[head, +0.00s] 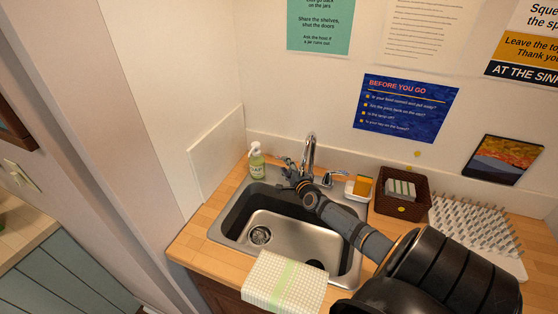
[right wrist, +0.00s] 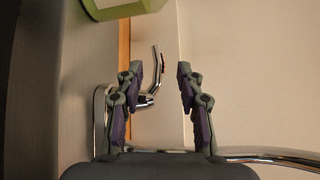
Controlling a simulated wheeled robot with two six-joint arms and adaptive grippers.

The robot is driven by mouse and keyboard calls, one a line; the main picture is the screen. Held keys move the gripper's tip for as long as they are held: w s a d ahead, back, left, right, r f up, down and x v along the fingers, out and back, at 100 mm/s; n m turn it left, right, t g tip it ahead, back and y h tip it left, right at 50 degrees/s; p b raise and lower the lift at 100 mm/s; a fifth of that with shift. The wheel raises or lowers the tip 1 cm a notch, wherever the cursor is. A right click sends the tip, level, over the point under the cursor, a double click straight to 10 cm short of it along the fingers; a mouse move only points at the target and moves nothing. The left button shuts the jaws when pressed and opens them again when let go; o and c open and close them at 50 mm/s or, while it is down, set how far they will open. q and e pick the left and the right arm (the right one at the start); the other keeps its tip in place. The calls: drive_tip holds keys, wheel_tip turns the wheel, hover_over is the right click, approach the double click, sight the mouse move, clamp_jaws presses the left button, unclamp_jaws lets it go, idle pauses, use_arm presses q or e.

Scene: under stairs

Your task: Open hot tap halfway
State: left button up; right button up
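The chrome tap (head: 310,147) stands at the back of the sink, with a lever handle on each side. The right-hand lever (head: 336,178) is in clear view. My right gripper (head: 288,171) is at the left-hand lever, mostly covering it in the head view. In the right wrist view my gripper (right wrist: 160,78) is open. The hot lever (right wrist: 155,72), chrome with a red mark, shows between its fingers, nearer the left finger; I cannot tell whether they touch. The chrome spout (right wrist: 270,156) passes at lower right. My left gripper is not in view.
A soap bottle (head: 257,162) stands just left of the tap; its green part (right wrist: 120,8) shows in the right wrist view. The steel sink (head: 285,232) is empty. A sponge dish (head: 358,190), wicker basket (head: 402,207) and drying rack (head: 475,225) stand right. A cloth (head: 283,284) lies in front.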

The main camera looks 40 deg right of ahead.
sight(279, 159)
drive_tip(key=w, duration=0.1)
drive_tip(key=w+d+f+b, duration=0.1)
drive_tip(key=w, duration=0.1)
drive_tip(key=w+f+b, duration=0.1)
drive_tip(key=shift+w+d, duration=0.25)
drive_tip(key=shift+d, duration=0.15)
drive_tip(key=shift+w+d+r+b, duration=0.1)
drive_tip(key=shift+w+b, duration=0.25)
drive_tip(key=shift+w, duration=0.15)
drive_tip(key=shift+w+d+r+b, duration=0.1)
drive_tip(key=shift+w+b, duration=0.25)
drive_tip(key=shift+w, duration=0.1)
drive_tip(key=shift+w+r, duration=0.1)
drive_tip(key=shift+w, duration=0.05)
drive_tip(key=shift+r, duration=0.1)
drive_tip(key=c, duration=0.7)
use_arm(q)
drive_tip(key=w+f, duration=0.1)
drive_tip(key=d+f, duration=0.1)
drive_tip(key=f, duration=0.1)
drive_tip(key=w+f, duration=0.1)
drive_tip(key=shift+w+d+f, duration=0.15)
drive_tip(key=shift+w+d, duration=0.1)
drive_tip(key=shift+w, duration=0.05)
use_arm(e)
clamp_jaws()
